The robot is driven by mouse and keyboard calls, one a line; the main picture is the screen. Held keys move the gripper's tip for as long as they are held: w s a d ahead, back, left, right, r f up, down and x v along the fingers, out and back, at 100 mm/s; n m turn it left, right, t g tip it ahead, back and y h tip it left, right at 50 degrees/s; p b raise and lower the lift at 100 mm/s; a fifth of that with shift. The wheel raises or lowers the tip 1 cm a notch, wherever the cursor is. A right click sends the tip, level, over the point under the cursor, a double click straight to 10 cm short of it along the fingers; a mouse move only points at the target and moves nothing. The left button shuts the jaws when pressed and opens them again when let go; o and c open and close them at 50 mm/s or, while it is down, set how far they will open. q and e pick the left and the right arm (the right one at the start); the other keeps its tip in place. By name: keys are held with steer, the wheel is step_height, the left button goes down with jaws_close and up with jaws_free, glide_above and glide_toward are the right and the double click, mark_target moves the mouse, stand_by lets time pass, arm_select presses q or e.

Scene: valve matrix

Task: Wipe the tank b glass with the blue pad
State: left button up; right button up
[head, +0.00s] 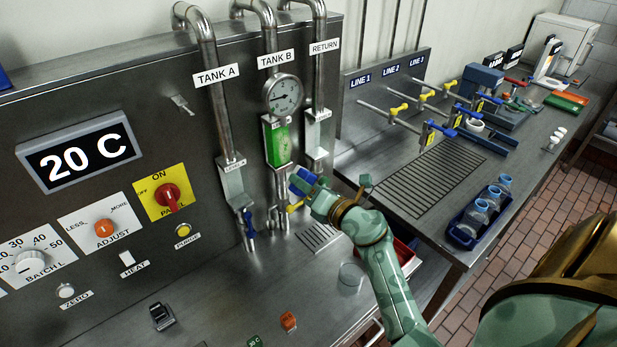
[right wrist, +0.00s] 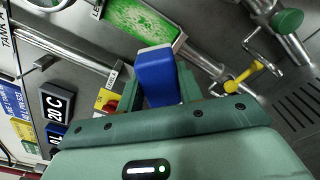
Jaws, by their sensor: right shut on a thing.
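The tank B glass (head: 279,146) is a narrow upright sight glass lit green, below the round gauge and the TANK B label. It also shows in the right wrist view (right wrist: 143,22), partly cut off at the top. My right gripper (head: 308,187) is shut on the blue pad (right wrist: 158,76), which sticks out beyond the fingers. The pad also shows in the head view (head: 302,180). It is close to the lower end of the glass, slightly to its right; whether they touch I cannot tell. My left gripper is not in view.
Steel pipes, a round gauge (head: 283,94) and a blue valve handle (head: 249,222) surround the glass. A yellow handle (right wrist: 238,80) is close to the right gripper. A clear cup (head: 351,277) stands on the counter below my right arm.

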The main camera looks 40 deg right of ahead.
steer(key=shift+s+d+f+m+h, duration=0.25)
steer(key=shift+d+f+h, duration=0.25)
steer(key=shift+d+f, duration=0.25)
steer(key=shift+w+a+b, duration=0.15)
steer(key=shift+w+b, duration=0.2)
steer(key=shift+w, duration=1.05)
steer(key=shift+w+a+b, duration=0.15)
steer(key=shift+w+b, duration=0.2)
steer(key=shift+w, duration=1.05)
steer(key=shift+w+r, duration=0.1)
steer(key=shift+w, duration=0.65)
steer(key=shift+r, duration=0.1)
